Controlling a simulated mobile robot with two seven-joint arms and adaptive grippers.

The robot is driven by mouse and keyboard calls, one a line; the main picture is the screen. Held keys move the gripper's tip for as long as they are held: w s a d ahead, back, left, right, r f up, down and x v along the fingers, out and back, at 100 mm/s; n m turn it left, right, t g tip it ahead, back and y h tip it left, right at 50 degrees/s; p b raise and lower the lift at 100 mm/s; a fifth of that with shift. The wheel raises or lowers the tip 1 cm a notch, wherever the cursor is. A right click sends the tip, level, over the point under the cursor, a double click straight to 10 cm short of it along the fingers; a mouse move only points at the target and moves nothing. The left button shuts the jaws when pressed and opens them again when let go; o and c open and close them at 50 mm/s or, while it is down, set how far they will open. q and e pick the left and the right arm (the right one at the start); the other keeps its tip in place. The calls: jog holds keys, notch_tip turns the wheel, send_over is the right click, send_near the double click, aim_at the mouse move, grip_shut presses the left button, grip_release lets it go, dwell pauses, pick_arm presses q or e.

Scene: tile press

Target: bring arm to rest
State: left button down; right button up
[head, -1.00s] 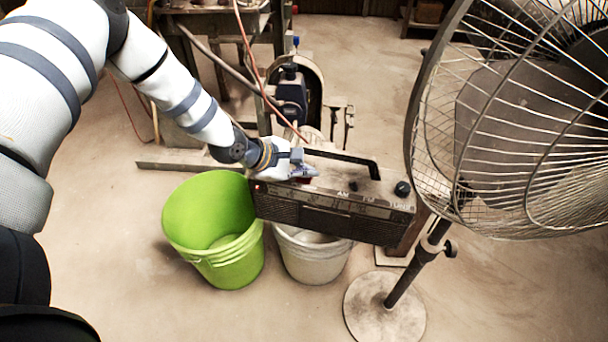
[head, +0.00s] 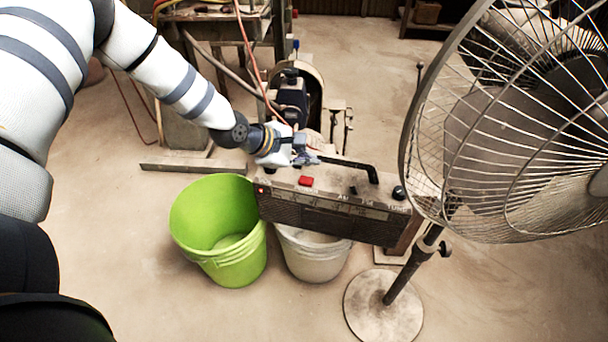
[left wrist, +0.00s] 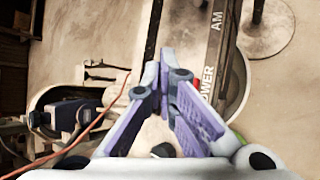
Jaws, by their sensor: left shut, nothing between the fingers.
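My left arm comes in from the left in the head view. My left gripper (head: 308,158) is shut and empty, above the back left part of a dark radio-like box (head: 330,215). The box has a red button (head: 305,181), a black knob (head: 399,193) and a black carry handle (head: 350,166). In the left wrist view the purple finger pads of my left gripper (left wrist: 168,95) meet at their tips, beside the handle and the lettered top of the box (left wrist: 213,60). I cannot tell whether the fingertips touch the handle. My right gripper is not in view.
A green bucket (head: 218,267) and a whitish bucket (head: 312,262) stand below the box. A large caged fan (head: 500,130) on a round base (head: 383,318) fills the right side. A grinder-like machine (head: 292,95) and an orange cable (head: 257,75) are behind. Floor at the front is clear.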

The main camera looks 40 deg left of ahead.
pick_arm(q)
jog(key=shift+r, duration=0.7)
jog(key=shift+f, duration=0.25)
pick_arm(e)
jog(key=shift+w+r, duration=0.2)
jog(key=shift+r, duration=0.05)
